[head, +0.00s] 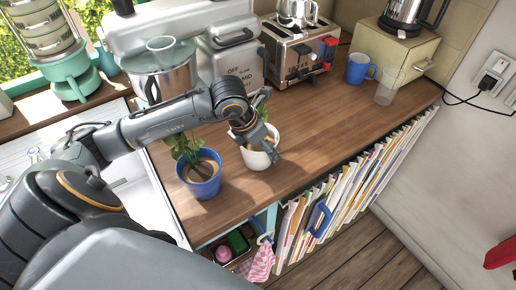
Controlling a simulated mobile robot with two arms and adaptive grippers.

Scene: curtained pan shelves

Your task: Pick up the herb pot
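Two potted plants stand on the wooden counter. My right gripper is not in view.
Behind stand a stand mixer with a bowl (163,75), a toaster (299,60), a blue mug (359,68), a clear glass (388,87) and a kettle (404,15) on a bread box (395,48). The counter (325,128) right of the white pot is clear. Books (345,190) fill the shelf below.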

